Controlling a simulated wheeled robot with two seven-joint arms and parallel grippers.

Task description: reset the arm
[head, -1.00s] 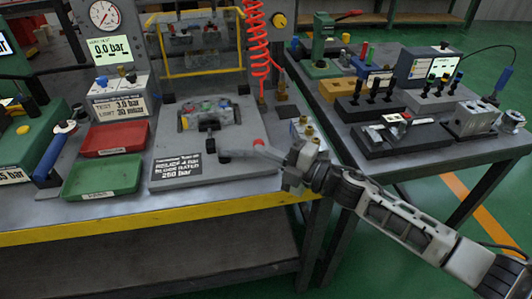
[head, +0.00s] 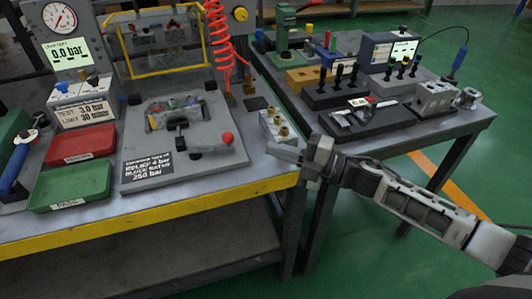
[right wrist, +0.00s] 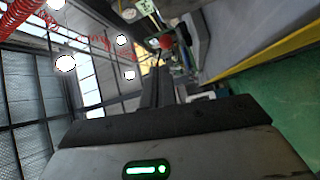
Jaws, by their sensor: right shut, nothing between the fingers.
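My right arm comes in from the right in the head view. My right gripper (head: 278,150) is shut and empty, near the front right corner of the main bench, beside the small grey block with brass fittings (head: 277,126). Its closed dark fingers (right wrist: 157,88) show in the right wrist view. The grey test fixture (head: 210,165) lies to its left, bearing a valve block (head: 172,110) and a lever with a red ball knob (head: 227,138). The gripper is apart from the knob. My left gripper is not in view.
A red tray (head: 82,158) and a green tray (head: 40,206) sit left of the fixture. A red coiled hose (head: 216,40) hangs behind. The right table (head: 450,125) holds black holders, a monitor and metal blocks. Green floor (head: 375,225) lies open in front of it.

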